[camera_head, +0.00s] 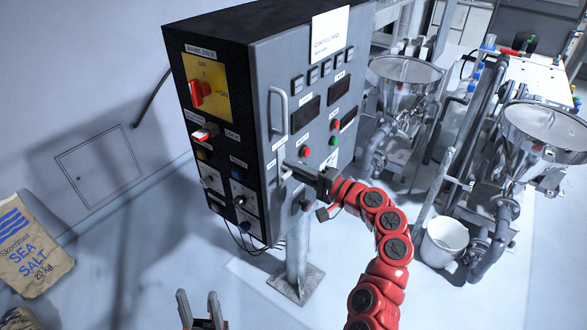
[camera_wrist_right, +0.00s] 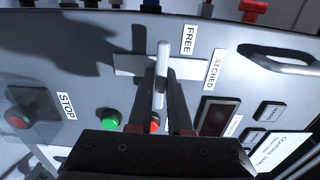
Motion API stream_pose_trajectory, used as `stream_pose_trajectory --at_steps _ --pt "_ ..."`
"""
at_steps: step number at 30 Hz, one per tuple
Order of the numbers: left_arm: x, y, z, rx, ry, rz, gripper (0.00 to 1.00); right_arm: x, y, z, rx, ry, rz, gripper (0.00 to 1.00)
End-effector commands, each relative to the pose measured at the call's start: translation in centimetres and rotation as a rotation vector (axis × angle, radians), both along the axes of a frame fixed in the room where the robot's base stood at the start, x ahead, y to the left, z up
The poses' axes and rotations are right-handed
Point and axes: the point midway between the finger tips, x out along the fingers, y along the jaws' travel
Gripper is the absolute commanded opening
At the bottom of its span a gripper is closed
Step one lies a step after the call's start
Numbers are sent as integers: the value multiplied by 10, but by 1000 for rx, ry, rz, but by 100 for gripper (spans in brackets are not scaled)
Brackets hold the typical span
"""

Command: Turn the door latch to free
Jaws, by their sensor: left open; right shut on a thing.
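The grey control cabinet (camera_head: 262,75) stands in the middle of the head view, its door facing right. The door latch is a pale lever (camera_wrist_right: 164,62) on a light plate (camera_wrist_right: 128,65) in the right wrist view. The FREE label (camera_wrist_right: 189,39) and the partly hidden LATCHED label (camera_wrist_right: 217,68) are beside it. My right gripper (camera_head: 291,170) is at the door's lower left and shut on the latch lever, one finger on each side. The lever's near end is between the fingers. My left gripper (camera_head: 199,300) is open and empty, low in the head view, away from the cabinet.
A door handle (camera_head: 278,110) is above the latch. Push buttons (camera_head: 334,140) and displays are on the door. A red mains switch (camera_head: 200,92) is on the cabinet's side. Steel hoppers (camera_head: 405,75) and a white bucket (camera_head: 443,242) stand right; a salt sack (camera_head: 30,245) lies left.

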Motion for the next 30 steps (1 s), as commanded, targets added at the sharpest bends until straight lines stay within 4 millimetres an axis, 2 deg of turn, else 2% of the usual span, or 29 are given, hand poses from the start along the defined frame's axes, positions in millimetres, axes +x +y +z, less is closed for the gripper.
stream_pose_trajectory --at_steps 3,4,9,17,22,26,30 --pt "0 0 0 0 0 0 50 0 0 -1 -2 1 0 0" --pt "0 0 0 0 0 0 50 0 0 -1 -2 1 0 19" --pt "0 0 0 0 0 0 50 0 0 -1 -1 0 0 47" --pt "0 0 0 0 0 0 50 0 0 0 -1 0 0 47" --pt "0 0 -6 0 0 0 50 -6 -9 -1 0 -4 -2 47" --pt "0 0 -15 0 0 0 50 -18 -28 -3 -1 -4 -6 47" --pt "0 0 -31 0 0 0 50 -40 -60 -5 1 -4 -10 47"
